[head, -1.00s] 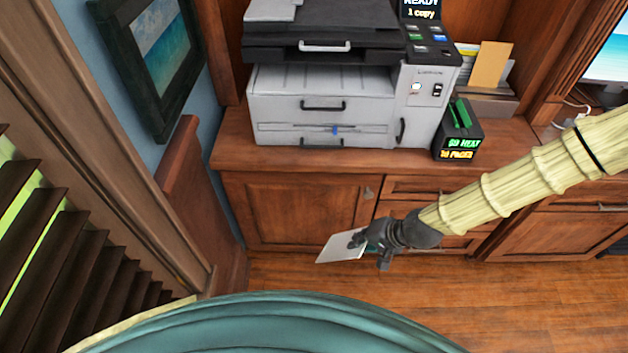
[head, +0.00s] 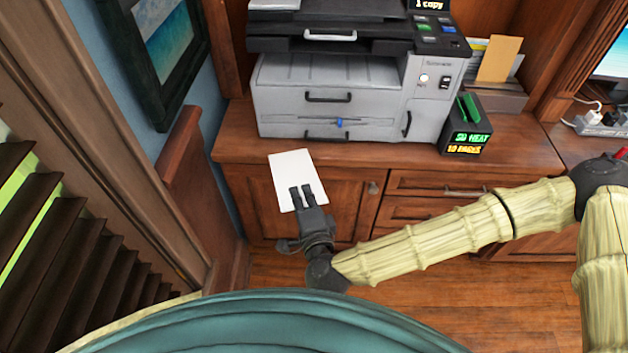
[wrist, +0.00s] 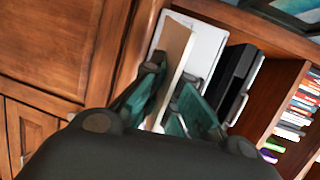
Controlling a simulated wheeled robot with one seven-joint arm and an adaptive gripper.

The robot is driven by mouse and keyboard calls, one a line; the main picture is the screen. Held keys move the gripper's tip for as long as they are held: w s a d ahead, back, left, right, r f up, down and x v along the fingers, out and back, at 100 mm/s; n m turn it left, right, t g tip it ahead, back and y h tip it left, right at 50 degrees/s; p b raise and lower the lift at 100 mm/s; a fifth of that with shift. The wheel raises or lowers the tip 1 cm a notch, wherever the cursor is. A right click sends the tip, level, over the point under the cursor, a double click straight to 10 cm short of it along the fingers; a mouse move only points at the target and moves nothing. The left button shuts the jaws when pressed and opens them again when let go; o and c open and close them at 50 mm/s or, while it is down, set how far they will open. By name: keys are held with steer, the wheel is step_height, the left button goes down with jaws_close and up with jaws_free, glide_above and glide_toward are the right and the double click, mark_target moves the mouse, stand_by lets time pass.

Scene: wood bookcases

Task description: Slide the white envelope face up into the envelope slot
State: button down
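A plain white envelope (head: 293,172) is held out in front of the cabinet, just below the counter's front edge in the head view. My gripper (head: 302,194) is shut on its near end, with two dark fingers across it. In the wrist view, the envelope (wrist: 172,70) shows nearly edge-on as a tan strip between teal fingers. No print shows on its visible side, so I cannot tell which face this is. The grey printer (head: 325,98) stands behind on the counter, with handled front trays and a small blue tab. I cannot identify which opening is the envelope slot.
A dark box with green and yellow lettering (head: 466,130) stands right of the printer. Behind it is a holder (head: 500,96) with a tan envelope (head: 499,60). A wall and picture frame (head: 152,55) bound the left. The counter strip (head: 235,137) left of the printer is bare.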

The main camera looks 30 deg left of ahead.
mark_target(315, 178)
steer(key=m+t+h, duration=0.1)
steer(key=w+d+r+m+t+b, duration=0.1)
steer(key=t, duration=0.1)
steer(key=shift+w+r+t+h, duration=0.1)
steer(key=shift+r+t+h, duration=0.1)
steer(key=shift+t+h, duration=0.15)
steer(key=shift+w+d+r+m+t+h, duration=0.35)
steer(key=shift+d+m+t+h, duration=0.25)
steer(key=shift+m+h, duration=0.1)
steer(key=shift+s, duration=0.15)
steer(key=shift+x, duration=2.9)
